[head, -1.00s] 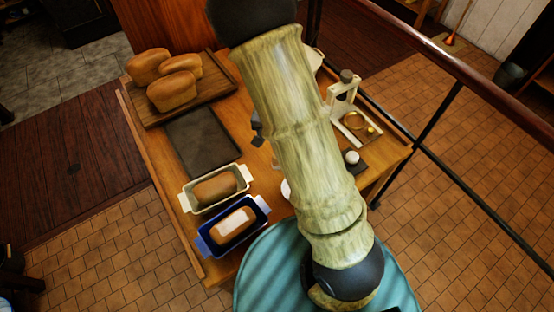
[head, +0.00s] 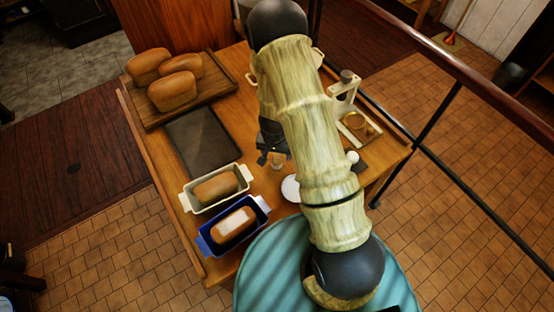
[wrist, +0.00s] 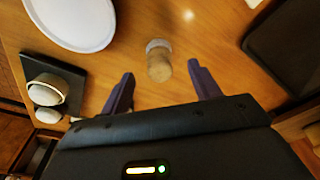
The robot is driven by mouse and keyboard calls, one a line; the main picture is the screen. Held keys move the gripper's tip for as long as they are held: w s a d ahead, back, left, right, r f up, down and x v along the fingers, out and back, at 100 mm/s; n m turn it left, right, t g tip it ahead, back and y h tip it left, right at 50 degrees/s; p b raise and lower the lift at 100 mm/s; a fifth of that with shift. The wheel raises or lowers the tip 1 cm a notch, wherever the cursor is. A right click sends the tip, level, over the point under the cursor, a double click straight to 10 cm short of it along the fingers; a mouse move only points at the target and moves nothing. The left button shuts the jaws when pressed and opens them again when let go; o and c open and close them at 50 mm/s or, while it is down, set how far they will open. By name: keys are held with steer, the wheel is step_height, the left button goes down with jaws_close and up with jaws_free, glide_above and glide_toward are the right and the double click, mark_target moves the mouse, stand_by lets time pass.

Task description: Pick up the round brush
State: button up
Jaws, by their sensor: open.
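The round brush (wrist: 158,60) is a short tan cylinder with a paler grey end, on the wooden table. In the wrist view it shows between and slightly beyond the fingertips. My gripper (wrist: 161,70) is open, one finger on each side of the brush, with nothing gripped. In the head view my gripper (head: 264,158) hangs over the table's middle, partly hidden by my arm. The brush (head: 277,161) shows there as a small pale shape just right of the fingers.
A white plate (head: 290,188) lies near the brush. Two loaf tins, cream (head: 208,205) and blue (head: 225,248), hold bread at the front left. A dark tray (head: 202,140) and a board (head: 207,92) with loaves lie behind. A cream scale-like stand (head: 345,92) is at the right.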

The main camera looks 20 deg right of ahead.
mark_target(277, 155)
steer(key=shift+f, duration=0.15)
steer(key=shift+w+d+f+p, duration=0.1)
steer(key=shift+w+f+p, duration=0.05)
steer(key=shift+f+p, duration=0.3)
steer(key=shift+w+d+f+p, duration=0.1)
steer(key=shift+f+p, duration=0.2)
steer(key=shift+f, duration=0.2)
steer(key=shift+w+d+f+p, duration=0.15)
steer(key=shift+f+p, duration=0.1)
steer(key=shift+f, duration=0.5)
steer(key=shift+w+a+f+p, duration=0.1)
steer(key=shift+f+p, duration=0.1)
steer(key=shift+f, duration=0.55)
steer(key=c, duration=1.1)
steer(key=shift+c, duration=0.2)
step_height(277, 155, up, 10)
steer(key=shift+r+b, duration=0.1)
steer(key=shift+b, duration=0.95)
